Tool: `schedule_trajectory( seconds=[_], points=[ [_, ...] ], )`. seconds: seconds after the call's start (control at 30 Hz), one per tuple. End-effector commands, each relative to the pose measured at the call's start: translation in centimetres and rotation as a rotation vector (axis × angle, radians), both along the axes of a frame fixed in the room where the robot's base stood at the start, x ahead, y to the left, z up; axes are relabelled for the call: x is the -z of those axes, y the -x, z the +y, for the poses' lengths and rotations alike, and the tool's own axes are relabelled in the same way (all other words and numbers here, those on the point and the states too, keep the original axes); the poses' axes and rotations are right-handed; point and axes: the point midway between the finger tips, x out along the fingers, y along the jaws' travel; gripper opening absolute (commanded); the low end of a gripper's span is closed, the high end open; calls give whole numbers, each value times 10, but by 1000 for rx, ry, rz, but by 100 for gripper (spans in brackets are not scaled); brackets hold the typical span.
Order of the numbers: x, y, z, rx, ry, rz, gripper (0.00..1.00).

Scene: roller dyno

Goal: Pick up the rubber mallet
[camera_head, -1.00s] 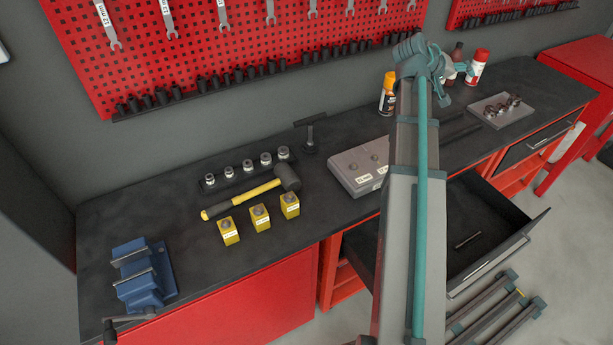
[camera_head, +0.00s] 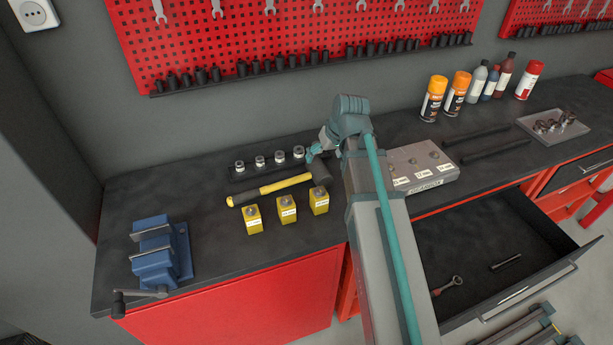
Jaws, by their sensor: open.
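The rubber mallet (camera_head: 272,188) lies on the dark workbench top, between a row of sockets behind it and yellow blocks in front. Its handle is yellow and black and points left; its dark head (camera_head: 320,172) is at the right end. My gripper (camera_head: 312,155) is just behind and above the mallet head, at the end of my arm, which reaches in from the lower right. It is small in view and seems empty and open. I cannot tell whether it touches the head.
Yellow blocks (camera_head: 288,209) stand close in front of the handle. A socket rail (camera_head: 266,171) lies close behind it. A blue vise (camera_head: 160,250) is at the left front. A grey labelled block (camera_head: 425,170) is right of my arm. An open drawer (camera_head: 490,250) juts out at right.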

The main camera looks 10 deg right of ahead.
Motion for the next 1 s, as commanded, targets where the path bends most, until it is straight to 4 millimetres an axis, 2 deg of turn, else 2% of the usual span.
schedule_trajectory(
  seconds=[0.13,0.47,0.8,1.0],
  points=[
    [13,-6,2,0,1,1,87],
    [26,-12,7,0,1,1,87],
    [57,-27,16,1,2,1,87],
    [65,-30,17,1,2,1,87]
  ],
)
